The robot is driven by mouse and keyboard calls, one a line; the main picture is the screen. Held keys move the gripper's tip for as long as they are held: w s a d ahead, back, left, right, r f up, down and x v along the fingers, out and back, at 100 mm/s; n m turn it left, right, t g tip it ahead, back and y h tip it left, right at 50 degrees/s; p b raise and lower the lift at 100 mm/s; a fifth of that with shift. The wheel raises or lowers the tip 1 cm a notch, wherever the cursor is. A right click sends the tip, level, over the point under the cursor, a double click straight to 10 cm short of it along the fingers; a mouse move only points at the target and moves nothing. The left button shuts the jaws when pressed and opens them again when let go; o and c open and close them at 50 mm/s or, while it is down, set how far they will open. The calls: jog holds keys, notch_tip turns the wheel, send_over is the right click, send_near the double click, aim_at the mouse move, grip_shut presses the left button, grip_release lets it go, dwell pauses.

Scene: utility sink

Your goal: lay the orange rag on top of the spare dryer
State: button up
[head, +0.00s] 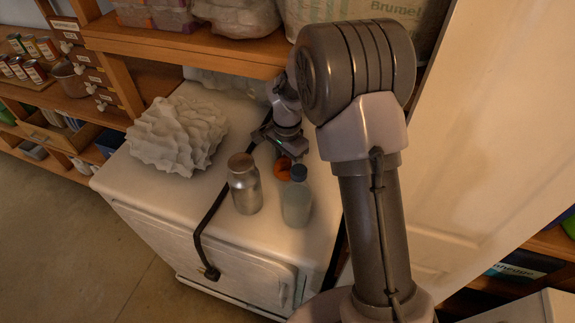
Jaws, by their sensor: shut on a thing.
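The white dryer (200,205) stands in the middle of the head view, its flat top facing up and its door at the front. My gripper (285,157) points down over the back right part of the top. It is shut on the orange rag (282,171), a small orange patch just below the fingers. The rag is partly hidden by the gripper and by the dark cap of a bottle in front. I cannot tell whether the rag touches the dryer top.
A crumpled pale lump (177,135) covers the top's left part. A wooden shelf (190,50) overhangs the back. The front left of the top is clear.

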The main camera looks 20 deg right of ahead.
jog(key=shift+s+d+r, duration=0.2)
jog(key=shift+s+d, duration=0.1)
jog(key=shift+a, duration=0.1)
jog(key=shift+a+f, duration=0.15)
jog(key=shift+f, duration=0.05)
jog(key=o, duration=1.4)
jog(key=shift+o, duration=0.2)
jog(key=shift+w+r, duration=0.1)
